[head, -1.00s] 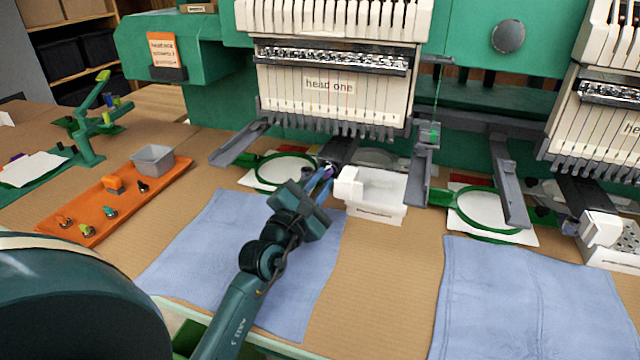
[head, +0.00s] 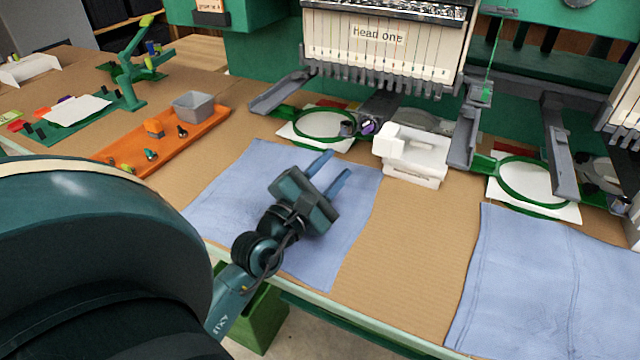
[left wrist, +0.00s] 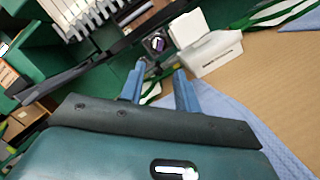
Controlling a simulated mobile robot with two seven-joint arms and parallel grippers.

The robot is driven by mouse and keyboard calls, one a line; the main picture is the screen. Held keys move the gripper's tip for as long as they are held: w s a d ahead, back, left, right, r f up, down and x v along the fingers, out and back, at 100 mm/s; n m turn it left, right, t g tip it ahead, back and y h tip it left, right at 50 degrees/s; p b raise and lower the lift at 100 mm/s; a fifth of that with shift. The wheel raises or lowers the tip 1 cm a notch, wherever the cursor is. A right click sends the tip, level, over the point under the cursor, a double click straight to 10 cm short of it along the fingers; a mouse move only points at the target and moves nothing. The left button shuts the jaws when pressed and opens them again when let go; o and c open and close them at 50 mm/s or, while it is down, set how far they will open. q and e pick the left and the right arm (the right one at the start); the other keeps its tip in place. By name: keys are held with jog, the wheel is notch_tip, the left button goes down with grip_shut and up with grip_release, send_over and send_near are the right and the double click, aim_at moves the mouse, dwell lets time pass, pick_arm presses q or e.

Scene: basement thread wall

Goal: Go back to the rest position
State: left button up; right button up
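My left gripper (head: 334,164) is open, with two blue fingers apart and nothing between them. It is over the left blue cloth (head: 235,190), in front of the machine head labelled "head one" (head: 385,45). In the left wrist view its fingers (left wrist: 160,72) point towards a dark round holder with a purple part (left wrist: 157,44), clear of it. That purple part also shows in the head view (head: 368,127), beside a white box-like unit (head: 412,152). My right gripper is in neither view.
An orange tray (head: 125,158) with a grey bin (head: 200,106) and small parts lies left. Green hoops (head: 325,124) and grey machine arms (head: 281,92) stand beyond the gripper. A second blue cloth (head: 545,285) lies right. Bare table (head: 420,230) separates the cloths.

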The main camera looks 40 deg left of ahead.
pick_arm(q)
jog(key=shift+s+d+f, duration=0.1)
jog(key=shift+s+f, duration=0.05)
jog(key=shift+s, duration=0.5)
jog(key=shift+s+f, duration=0.15)
jog(key=shift+s, duration=0.95)
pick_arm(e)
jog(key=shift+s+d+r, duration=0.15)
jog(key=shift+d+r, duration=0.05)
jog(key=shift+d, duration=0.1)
pick_arm(q)
jog(key=shift+r, duration=0.1)
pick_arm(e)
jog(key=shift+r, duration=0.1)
